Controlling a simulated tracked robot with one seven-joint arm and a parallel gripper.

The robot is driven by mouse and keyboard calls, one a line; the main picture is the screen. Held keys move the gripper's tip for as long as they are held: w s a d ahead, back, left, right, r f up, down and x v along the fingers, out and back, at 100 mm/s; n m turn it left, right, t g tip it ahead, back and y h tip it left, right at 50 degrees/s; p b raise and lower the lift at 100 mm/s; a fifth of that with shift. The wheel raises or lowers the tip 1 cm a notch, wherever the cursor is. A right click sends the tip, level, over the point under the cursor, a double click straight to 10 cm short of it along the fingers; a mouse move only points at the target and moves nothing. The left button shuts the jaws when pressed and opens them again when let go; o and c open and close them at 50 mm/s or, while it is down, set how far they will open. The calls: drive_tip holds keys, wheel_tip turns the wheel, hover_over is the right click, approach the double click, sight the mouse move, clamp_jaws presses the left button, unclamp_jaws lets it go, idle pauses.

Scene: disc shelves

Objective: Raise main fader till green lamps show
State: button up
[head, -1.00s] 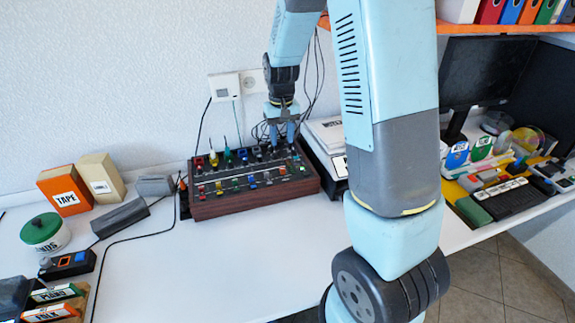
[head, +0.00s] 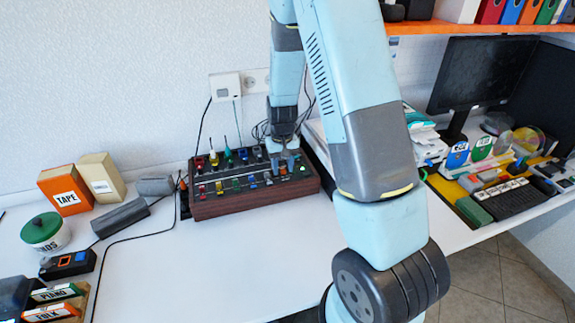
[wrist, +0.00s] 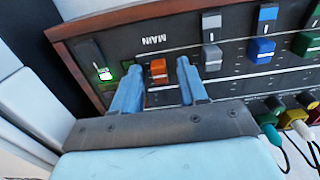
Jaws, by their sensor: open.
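The mixer (head: 250,199) is a dark panel in a wooden case on the white table, with rows of coloured fader caps. In the wrist view, an orange fader cap (wrist: 158,70) sits beside the upside-down word MAIN. My gripper (wrist: 157,78) is open, with one blue fingertip on each side of this cap; I cannot tell whether either touches it. In the head view my gripper (head: 284,172) is over the mixer's right part, hiding some controls.
Cables with coloured plugs (wrist: 299,120) stand along the mixer's back edge. Left of it are a TAPE box (head: 66,190), a beige box (head: 101,179) and a green-lidded tub (head: 42,232). The table in front of the mixer is clear. A monitor (head: 487,75) stands at the right.

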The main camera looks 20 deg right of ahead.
clamp_jaws()
idle(0.3)
idle(0.3)
